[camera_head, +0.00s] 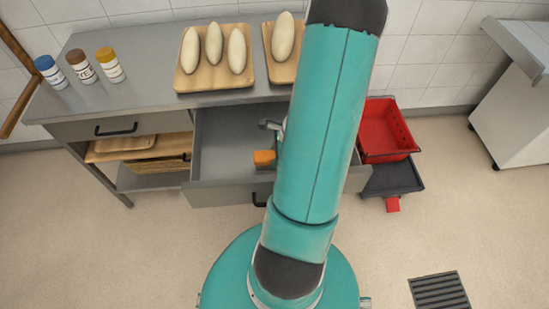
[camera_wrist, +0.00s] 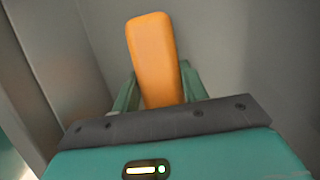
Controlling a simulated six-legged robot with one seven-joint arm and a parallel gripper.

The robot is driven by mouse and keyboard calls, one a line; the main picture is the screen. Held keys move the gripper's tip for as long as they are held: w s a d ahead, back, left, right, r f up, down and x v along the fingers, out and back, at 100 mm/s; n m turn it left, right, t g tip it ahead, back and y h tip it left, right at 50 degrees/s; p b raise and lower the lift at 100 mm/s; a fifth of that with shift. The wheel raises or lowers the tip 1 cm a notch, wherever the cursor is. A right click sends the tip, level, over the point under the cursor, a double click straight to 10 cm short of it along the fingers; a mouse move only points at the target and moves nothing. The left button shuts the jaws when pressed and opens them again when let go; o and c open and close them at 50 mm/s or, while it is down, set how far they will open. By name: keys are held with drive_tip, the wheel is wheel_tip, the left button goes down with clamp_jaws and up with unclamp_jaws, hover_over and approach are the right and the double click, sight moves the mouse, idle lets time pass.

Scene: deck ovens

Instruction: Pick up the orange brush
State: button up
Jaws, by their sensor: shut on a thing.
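The orange brush (camera_head: 264,158) is in the open grey drawer (camera_head: 225,140) under the steel counter, near the drawer's front. It shows as a small orange block beside my arm in the head view. In the wrist view the orange brush (camera_wrist: 154,55) is an upright-looking orange block between the two green fingers of my gripper (camera_wrist: 158,90). The fingers are shut on its lower part. My arm hides most of my gripper and the right part of the drawer in the head view. I cannot tell whether the brush touches the drawer floor.
On the counter (camera_head: 140,85) stand several capped jars (camera_head: 80,67) and wooden boards with pale dough loaves (camera_head: 237,50). A red crate (camera_head: 385,130) sits on a dark cart right of the drawer. The floor at the left front is clear; a floor grate (camera_head: 439,291) lies at right.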

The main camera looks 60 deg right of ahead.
drive_tip(key=shift+r, duration=0.15)
wheel_tip(320, 180, up, 10)
drive_tip(key=shift+r, duration=0.15)
idle(0.3)
drive_tip(key=o, duration=0.3)
drive_tip(key=shift+c, duration=0.7)
